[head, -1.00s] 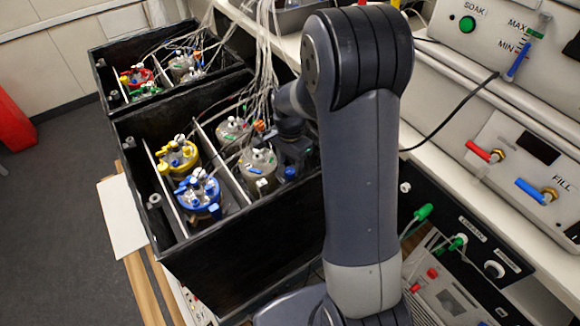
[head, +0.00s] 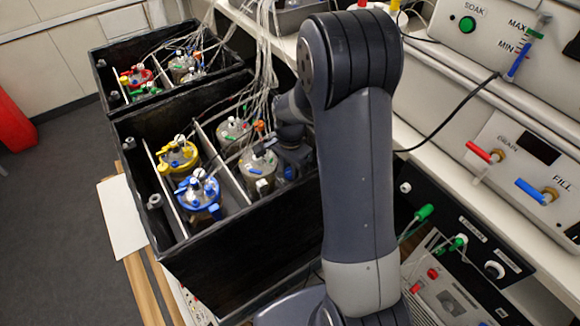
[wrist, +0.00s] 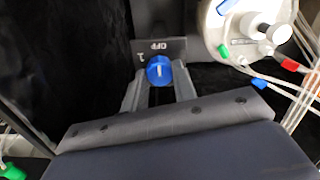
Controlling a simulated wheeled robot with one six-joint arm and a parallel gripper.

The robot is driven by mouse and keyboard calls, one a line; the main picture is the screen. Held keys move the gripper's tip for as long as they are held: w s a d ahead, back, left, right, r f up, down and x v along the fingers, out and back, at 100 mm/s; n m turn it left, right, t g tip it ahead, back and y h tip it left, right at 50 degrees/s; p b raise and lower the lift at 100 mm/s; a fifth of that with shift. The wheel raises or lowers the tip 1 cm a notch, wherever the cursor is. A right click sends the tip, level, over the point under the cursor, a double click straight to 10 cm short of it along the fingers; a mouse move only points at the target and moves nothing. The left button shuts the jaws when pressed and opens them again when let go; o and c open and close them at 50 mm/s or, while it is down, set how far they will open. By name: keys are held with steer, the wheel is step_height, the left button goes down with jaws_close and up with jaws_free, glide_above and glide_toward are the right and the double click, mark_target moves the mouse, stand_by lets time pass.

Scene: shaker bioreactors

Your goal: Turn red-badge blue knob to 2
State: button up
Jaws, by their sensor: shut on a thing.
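A round blue knob (wrist: 159,71) sits in front of a dark grey plate (wrist: 158,48) in the wrist view. The plate shows the word OFF and a 1; no 2 can be made out. A small pale mark shows on the knob's face, too small to read its direction surely. My gripper (wrist: 159,82) has its two grey fingers on either side of the knob, shut on it. In the head view my gripper (head: 293,158) is down inside the nearer black box, largely hidden by my arm. I cannot make out a red badge by this knob.
A white-lidded vessel (wrist: 245,30) with tubes stands close right of the knob. The nearer black box (head: 240,240) also holds yellow-topped (head: 178,157) and blue-topped vessels (head: 198,190). A thin divider (head: 225,170) and many tubes crowd the space.

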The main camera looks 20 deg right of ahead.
steer(key=shift+c, duration=0.6)
steer(key=shift+n, duration=0.3)
steer(key=n, duration=0.4)
steer(key=shift+n, duration=0.3)
steer(key=n, duration=0.6)
steer(key=shift+b, duration=0.35)
steer(key=n, duration=0.6)
steer(key=shift+n, duration=0.3)
steer(key=n, duration=0.6)
